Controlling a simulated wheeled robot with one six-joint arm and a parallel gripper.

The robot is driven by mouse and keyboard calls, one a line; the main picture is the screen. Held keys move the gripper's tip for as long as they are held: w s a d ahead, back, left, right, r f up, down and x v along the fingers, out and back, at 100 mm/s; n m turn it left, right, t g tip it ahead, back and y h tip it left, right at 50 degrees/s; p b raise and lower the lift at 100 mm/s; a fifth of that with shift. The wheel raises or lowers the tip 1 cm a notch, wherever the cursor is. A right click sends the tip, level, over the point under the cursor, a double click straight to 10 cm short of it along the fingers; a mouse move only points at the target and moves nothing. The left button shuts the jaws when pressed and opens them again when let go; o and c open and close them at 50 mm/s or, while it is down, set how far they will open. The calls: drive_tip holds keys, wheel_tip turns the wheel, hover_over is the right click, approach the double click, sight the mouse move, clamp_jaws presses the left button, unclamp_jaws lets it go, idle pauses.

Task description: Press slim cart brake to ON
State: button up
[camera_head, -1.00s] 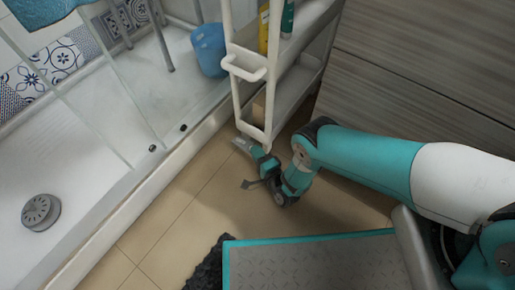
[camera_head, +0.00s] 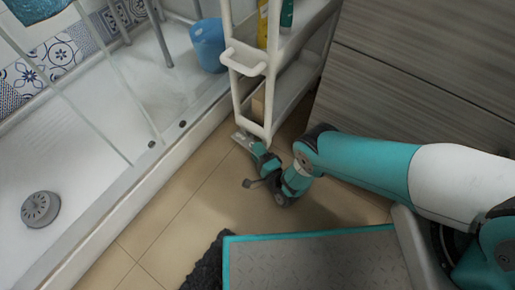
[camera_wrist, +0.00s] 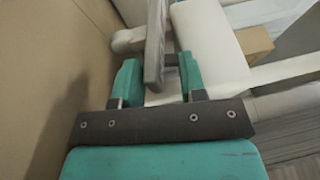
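The slim white cart (camera_head: 238,100) stands beside the shower step, and its lower frame (camera_wrist: 210,45) fills the upper middle of the wrist view. My gripper (camera_head: 241,137) is low near the floor, at the cart's bottom front corner. In the wrist view its two teal fingers (camera_wrist: 157,78) are apart. A grey upright bar (camera_wrist: 155,45), perhaps the brake lever, shows between and beyond the fingertips, with gaps at both sides. I cannot tell whether the gripper touches it. A pale rounded part, perhaps a caster (camera_wrist: 125,41), is left of the bar. The brake's setting cannot be read.
The shower tray's raised edge (camera_head: 150,180) runs along the left. Grey wood-grain drawers (camera_head: 420,80) close off the right. A brown box (camera_wrist: 256,41) sits in the cart. Tiled floor (camera_head: 190,220) is clear in front.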

drive_tip(key=p+v, duration=0.2)
drive_tip(key=v, duration=0.3)
drive_tip(key=shift+s+d+r, duration=0.1)
drive_tip(key=shift+s+d, duration=0.1)
drive_tip(key=shift+s, duration=0.15)
drive_tip(key=shift+s+d, duration=0.3)
drive_tip(key=shift+s, duration=0.15)
drive_tip(key=shift+p, duration=0.3)
